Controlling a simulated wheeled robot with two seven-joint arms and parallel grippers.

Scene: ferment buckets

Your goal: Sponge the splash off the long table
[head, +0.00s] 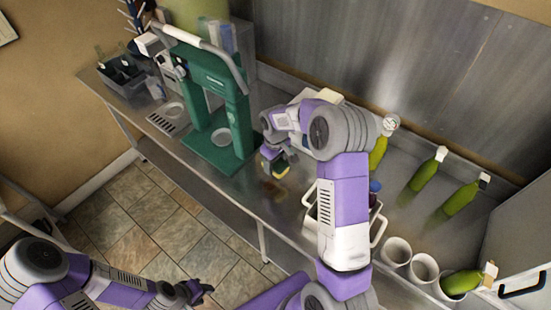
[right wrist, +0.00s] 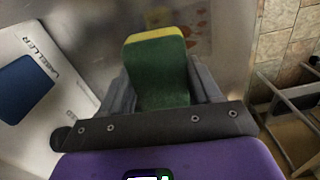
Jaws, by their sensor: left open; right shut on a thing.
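My right gripper (head: 274,164) is shut on a green and yellow sponge (right wrist: 157,72), held between its two fingers in the right wrist view. The sponge (head: 280,170) also shows small in the head view, over the long metal table (head: 225,185). Below it, a faint reddish-brown splash (head: 275,190) marks the table near its front edge. Orange and reddish spots of the splash (right wrist: 190,18) show just past the sponge in the right wrist view. I cannot tell whether the sponge touches the table. My left gripper (head: 199,291) is open and empty, low over the tiled floor.
A green press-like machine (head: 212,100) stands left of my right gripper. A white container with handles (head: 311,218) is to the right, partly behind my arm. Green bottles (head: 425,174) and white cups (head: 397,250) occupy the right end. A dark caddy (head: 122,74) is far left.

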